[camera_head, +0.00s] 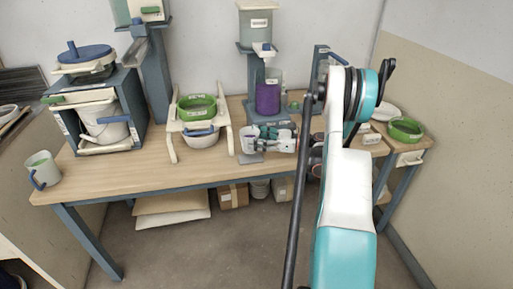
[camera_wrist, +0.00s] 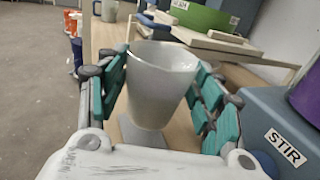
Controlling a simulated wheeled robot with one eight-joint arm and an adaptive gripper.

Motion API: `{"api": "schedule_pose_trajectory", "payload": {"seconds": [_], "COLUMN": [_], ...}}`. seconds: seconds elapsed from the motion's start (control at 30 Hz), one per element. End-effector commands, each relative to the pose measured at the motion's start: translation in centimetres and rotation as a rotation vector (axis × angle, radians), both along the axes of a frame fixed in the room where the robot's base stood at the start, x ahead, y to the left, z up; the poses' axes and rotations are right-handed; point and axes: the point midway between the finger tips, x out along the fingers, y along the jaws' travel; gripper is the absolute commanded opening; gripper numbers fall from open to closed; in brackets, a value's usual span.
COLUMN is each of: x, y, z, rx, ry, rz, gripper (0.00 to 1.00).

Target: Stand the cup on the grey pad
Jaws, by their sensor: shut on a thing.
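A pale grey-white cup (camera_wrist: 160,85) stands upright between the teal finger pads of my gripper (camera_wrist: 162,92) in the wrist view. My gripper is shut on its sides, and the cup's open rim faces up. In the head view the cup (camera_head: 247,139) shows at the left end of my gripper (camera_head: 258,139), over the table's front part. The grey pad (camera_head: 251,158) lies on the table just below and in front of the cup. Part of the pad (camera_wrist: 132,130) shows beside the cup's base in the wrist view. I cannot tell whether the cup touches the pad.
A stir station (camera_head: 254,78) with a purple container (camera_head: 268,98) stands just behind my gripper. A cream stand (camera_head: 173,140) with a green-rimmed sieve (camera_head: 197,108) is to the left. Another mug (camera_head: 42,170) stands at the table's left end. The tabletop (camera_head: 120,170) between is clear.

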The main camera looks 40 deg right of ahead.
Motion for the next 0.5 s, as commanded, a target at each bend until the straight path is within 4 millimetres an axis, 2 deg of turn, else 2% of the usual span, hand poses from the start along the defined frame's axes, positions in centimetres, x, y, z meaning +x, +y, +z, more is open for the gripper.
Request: {"api": "schedule_pose_trajectory", "payload": {"seconds": [0.23,0.5], "x": [0.0,0.0], "y": [0.0,0.0], "z": [-3.6,-3.7], "rx": [0.0,0.001], "ry": [0.0,-0.001], "rz": [0.0,0.0], "gripper": [0.3,0.3]}}
